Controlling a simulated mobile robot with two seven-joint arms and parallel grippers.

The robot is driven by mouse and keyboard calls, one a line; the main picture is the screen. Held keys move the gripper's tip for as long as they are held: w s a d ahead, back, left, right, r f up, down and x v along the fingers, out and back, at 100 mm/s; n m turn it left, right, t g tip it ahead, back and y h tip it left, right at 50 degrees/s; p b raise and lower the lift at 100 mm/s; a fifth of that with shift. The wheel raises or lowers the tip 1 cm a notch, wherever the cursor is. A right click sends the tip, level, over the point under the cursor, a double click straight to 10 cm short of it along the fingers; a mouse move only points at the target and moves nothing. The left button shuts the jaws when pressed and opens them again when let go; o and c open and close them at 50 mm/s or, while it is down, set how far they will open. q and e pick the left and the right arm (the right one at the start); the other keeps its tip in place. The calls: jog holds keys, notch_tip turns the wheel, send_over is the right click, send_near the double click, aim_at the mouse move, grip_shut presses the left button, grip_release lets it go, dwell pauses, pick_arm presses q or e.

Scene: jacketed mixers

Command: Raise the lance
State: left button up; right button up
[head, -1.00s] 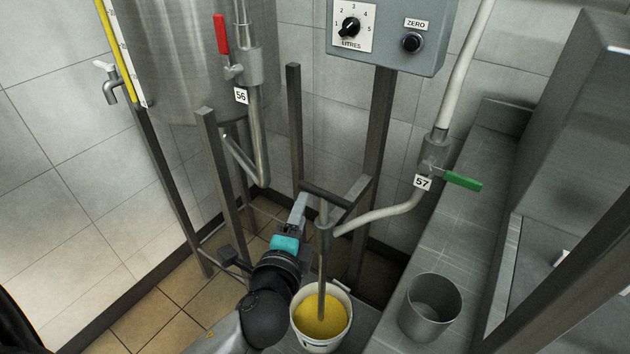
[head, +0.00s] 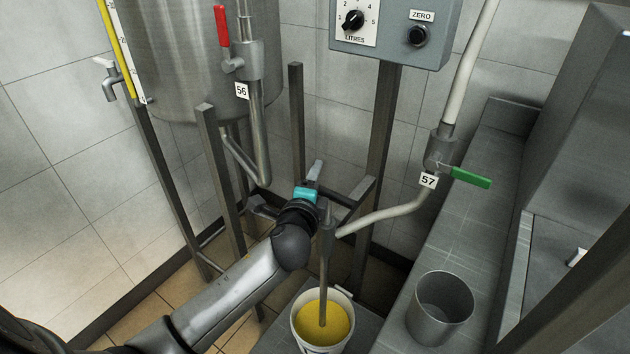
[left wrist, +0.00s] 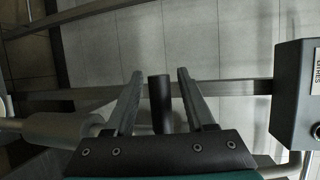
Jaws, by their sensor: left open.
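The lance (head: 324,275) is a grey upright pipe. Its lower end dips into yellow liquid in a white bucket (head: 297,325), and a pale hose (head: 385,219) joins its top. A dark round bar (head: 338,196) sticks out at the lance's head, partly hidden behind my gripper. My left gripper (head: 315,170) is beside the top of the lance in the head view. In the left wrist view my left gripper (left wrist: 160,76) is open, with the end of a dark round bar (left wrist: 160,104) between its fingers, apart from both. My right gripper is not in view.
A steel tank (head: 180,60) with a red-handled valve (head: 222,27) stands behind at left. A green-handled valve (head: 470,177) is on the right hose. A grey control box (head: 395,45) is above. A steel beaker (head: 441,308) stands on the right ledge. Upright posts (head: 217,170) flank my arm.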

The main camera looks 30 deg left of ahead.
pick_arm(q)
jog(key=shift+w, duration=0.1)
grip_shut()
dwell(0.4)
dwell(1.0)
